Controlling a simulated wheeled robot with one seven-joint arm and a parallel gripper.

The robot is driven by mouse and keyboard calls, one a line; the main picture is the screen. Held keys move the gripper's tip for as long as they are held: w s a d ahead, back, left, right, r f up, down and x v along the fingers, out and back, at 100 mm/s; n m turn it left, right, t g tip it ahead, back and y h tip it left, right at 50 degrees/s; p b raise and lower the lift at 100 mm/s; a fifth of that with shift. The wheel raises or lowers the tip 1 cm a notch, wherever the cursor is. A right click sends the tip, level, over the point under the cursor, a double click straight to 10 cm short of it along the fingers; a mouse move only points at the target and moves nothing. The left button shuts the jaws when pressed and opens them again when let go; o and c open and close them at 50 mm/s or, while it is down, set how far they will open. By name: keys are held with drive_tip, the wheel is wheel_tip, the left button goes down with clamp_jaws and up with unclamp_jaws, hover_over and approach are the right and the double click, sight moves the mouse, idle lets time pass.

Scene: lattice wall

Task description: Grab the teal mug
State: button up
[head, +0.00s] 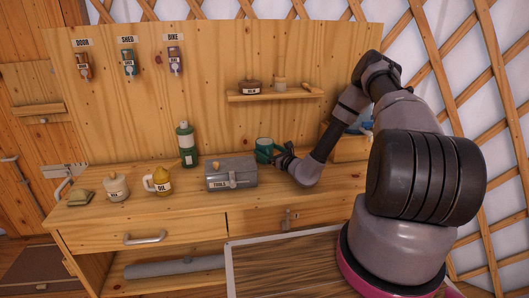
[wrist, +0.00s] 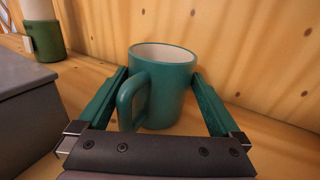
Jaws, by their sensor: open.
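The teal mug (head: 264,146) stands upright on the wooden workbench, behind the right end of the grey toolbox. In the wrist view the mug (wrist: 171,82) has a pale inside, and its handle points toward me and to the left. My gripper (wrist: 162,92) is open, with one finger on each side of the mug. I cannot tell whether either finger touches it. In the head view my gripper (head: 275,154) is at the mug's right side and hides part of it.
The grey toolbox (head: 231,173) is close to the left of my gripper. The wooden back panel (head: 215,65) rises behind the mug. A small shelf (head: 262,97) is above it.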

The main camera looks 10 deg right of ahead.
drive_tip(key=shift+x, duration=1.3)
drive_tip(key=c, duration=1.3)
drive_tip(key=shift+r, duration=0.1)
